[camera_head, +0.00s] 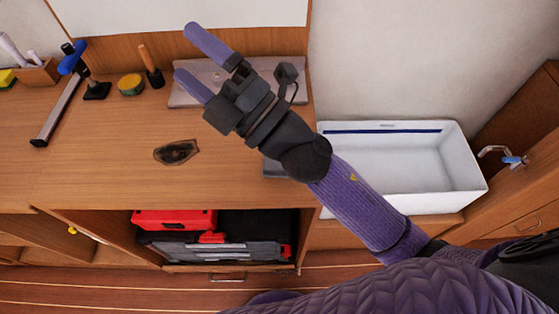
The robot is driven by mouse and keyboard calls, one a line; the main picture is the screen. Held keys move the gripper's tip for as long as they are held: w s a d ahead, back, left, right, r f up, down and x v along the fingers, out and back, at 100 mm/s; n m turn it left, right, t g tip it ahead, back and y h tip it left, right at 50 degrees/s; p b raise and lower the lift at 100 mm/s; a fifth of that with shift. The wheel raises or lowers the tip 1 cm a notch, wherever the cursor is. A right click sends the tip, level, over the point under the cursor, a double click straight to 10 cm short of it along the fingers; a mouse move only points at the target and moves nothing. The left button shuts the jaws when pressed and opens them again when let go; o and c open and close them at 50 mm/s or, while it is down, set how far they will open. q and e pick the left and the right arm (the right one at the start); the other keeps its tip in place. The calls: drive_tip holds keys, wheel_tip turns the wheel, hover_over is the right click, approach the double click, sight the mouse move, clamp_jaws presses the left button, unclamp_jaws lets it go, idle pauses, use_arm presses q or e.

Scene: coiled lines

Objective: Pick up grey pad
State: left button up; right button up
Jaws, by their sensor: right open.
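A flat grey slab (208,72) lies at the back of the wooden counter, partly hidden behind my right gripper. A smaller grey piece (273,168) shows at the counter's right end, mostly covered by my right wrist. I cannot tell for sure which of these is the grey pad. My right gripper (183,50) is open and empty, with its two purple fingers spread and pointing to the upper left. It appears above the slab; I cannot tell the height between them. My left gripper is not in view.
A dark flat patch or piece (176,152) lies on the counter (95,175). A yellow round tin (131,85), a wooden-handled tool (151,67) and a blue-topped stand (72,58) are at the back left. A white basin (400,170) is right. Red and grey cases (175,219) sit below.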

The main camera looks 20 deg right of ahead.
drive_tip(key=s+a+f+n+g, duration=0.3)
drive_tip(key=a+f+n+g, duration=0.1)
drive_tip(key=n+g, duration=0.6)
drive_tip(key=s+a+f+n+g, duration=0.3)
drive_tip(key=n+g, duration=0.5)
drive_tip(key=n, duration=0.3)
drive_tip(key=w+d+f+n+h, duration=0.1)
drive_tip(key=w+d+f+h, duration=0.1)
drive_tip(key=d+h, duration=0.3)
drive_tip(key=w+d+f+n+h, duration=0.1)
drive_tip(key=w+d+f+h, duration=0.1)
drive_tip(key=d+h, duration=0.3)
drive_tip(key=w+d+f+n+h, duration=0.1)
drive_tip(key=w+d+f+h, duration=0.1)
drive_tip(key=d+f+h, duration=0.2)
drive_tip(key=shift+d+f+t+h, duration=0.15)
drive_tip(key=shift+d+t+h, duration=0.15)
drive_tip(key=shift+d+h, duration=0.85)
drive_tip(key=f, duration=0.3)
drive_tip(key=f+b, duration=0.1)
drive_tip(key=f, duration=0.2)
drive_tip(key=f+b, duration=0.1)
drive_tip(key=f, duration=0.2)
drive_tip(key=shift+d+f, duration=0.25)
drive_tip(key=shift+f, duration=0.1)
drive_tip(key=c, duration=1.2)
wheel_tip(320, 180, up, 9)
drive_tip(key=shift+r+p, duration=0.2)
drive_tip(key=shift+p, duration=0.85)
drive_tip(key=shift+r, duration=0.4)
